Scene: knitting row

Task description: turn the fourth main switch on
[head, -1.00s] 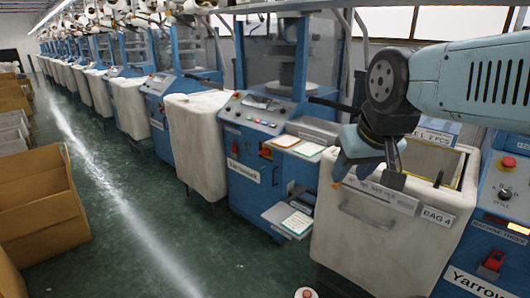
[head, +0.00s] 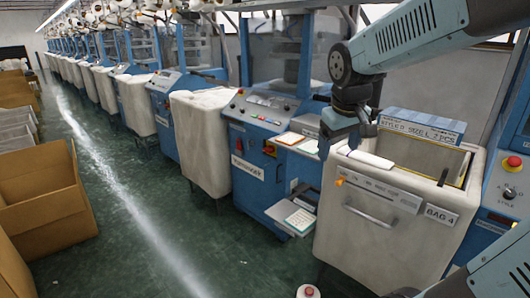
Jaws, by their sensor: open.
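The front of the blue machine at the far right (head: 500,205) is partly hidden by my arm, and no main switch shows there.
The pale BAG 4 container (head: 380,235) stands below my gripper, with a white pad (head: 371,159) on its rim and a blue STYLE sign (head: 425,125) behind. A small shelf with papers (head: 295,215) juts out.

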